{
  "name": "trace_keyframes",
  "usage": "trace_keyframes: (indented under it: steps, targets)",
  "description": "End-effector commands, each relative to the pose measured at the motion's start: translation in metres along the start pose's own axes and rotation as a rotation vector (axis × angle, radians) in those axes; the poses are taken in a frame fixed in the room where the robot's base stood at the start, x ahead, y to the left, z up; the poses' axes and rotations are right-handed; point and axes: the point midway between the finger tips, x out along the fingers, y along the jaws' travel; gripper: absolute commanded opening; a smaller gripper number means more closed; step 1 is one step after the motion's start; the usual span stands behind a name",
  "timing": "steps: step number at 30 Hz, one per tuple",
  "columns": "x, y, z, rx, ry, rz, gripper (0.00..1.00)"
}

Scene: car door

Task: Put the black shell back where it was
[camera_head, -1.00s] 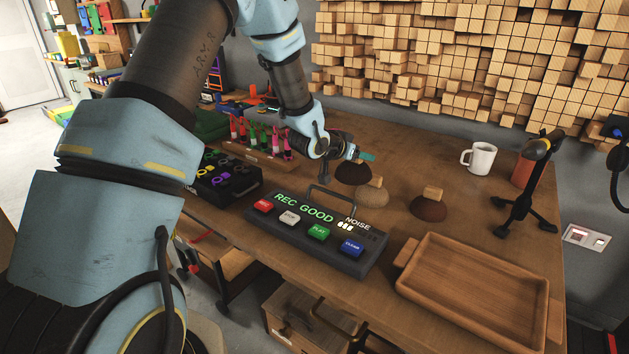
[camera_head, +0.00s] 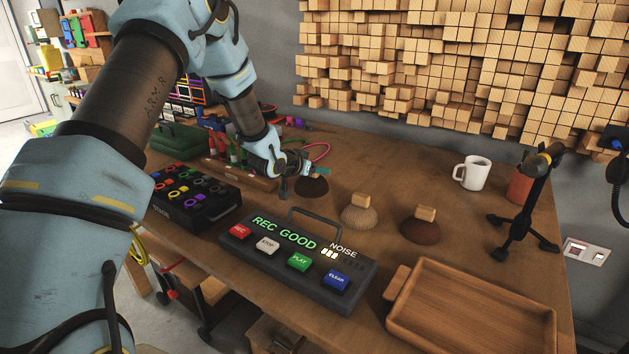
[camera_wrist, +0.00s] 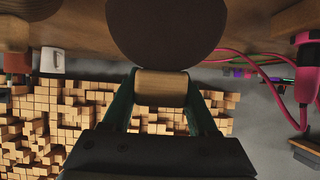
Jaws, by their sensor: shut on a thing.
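The black shell (camera_head: 312,186) is a dark dome with a wooden block handle, at the left of two other shells. In the wrist view the shell (camera_wrist: 166,32) shows as a dark round shape with its wooden handle (camera_wrist: 161,88) between the fingers. My gripper (camera_head: 298,172) is shut on that handle; it also shows in the wrist view (camera_wrist: 161,92). The shell is at or just above the table; I cannot tell if it touches. A tan shell (camera_head: 360,216) and a reddish-brown shell (camera_head: 420,230) stand to its right. What is under the black shell is hidden.
The recorder console (camera_head: 300,262), showing "REC GOOD", stands in front with a raised handle. A wooden tray (camera_head: 480,340) is at the front right. A white mug (camera_head: 472,174) and a microphone stand (camera_head: 525,215) are at the right. A pink cable (camera_wrist: 262,75) lies close by.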

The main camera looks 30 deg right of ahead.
Motion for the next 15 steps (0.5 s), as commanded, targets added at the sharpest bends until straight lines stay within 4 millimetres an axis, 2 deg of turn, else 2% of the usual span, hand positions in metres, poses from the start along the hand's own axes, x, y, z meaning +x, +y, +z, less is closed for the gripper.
trace_keyframes:
  steps: [7,15]
  targets:
    - [0.016,0.000,0.030,0.000,-0.002,0.000,0.00]
    - [0.018,0.000,0.034,0.000,0.000,0.000,0.00]
